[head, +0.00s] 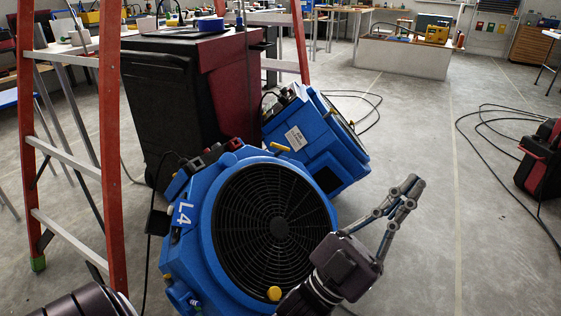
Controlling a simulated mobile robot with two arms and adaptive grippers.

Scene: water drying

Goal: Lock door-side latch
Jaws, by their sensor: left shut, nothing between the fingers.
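A blue air mover marked L4 (184,214) with a round black grille stands tilted in the foreground. I cannot tell which of these, if any, is the door-side latch. My left gripper (412,187) is shut and empty, to the right of the L4 unit and apart from both yellow parts. Its fingers point up and right over bare floor. My left wrist hides the unit's lower right edge. My right gripper is not in view.
A second blue air mover (316,165) leans behind the first, by a black and red cabinet (220,85). An orange ladder (112,150) stands at left. Cables (500,185) and a black-red case (541,160) lie at right. The floor (430,130) between is clear.

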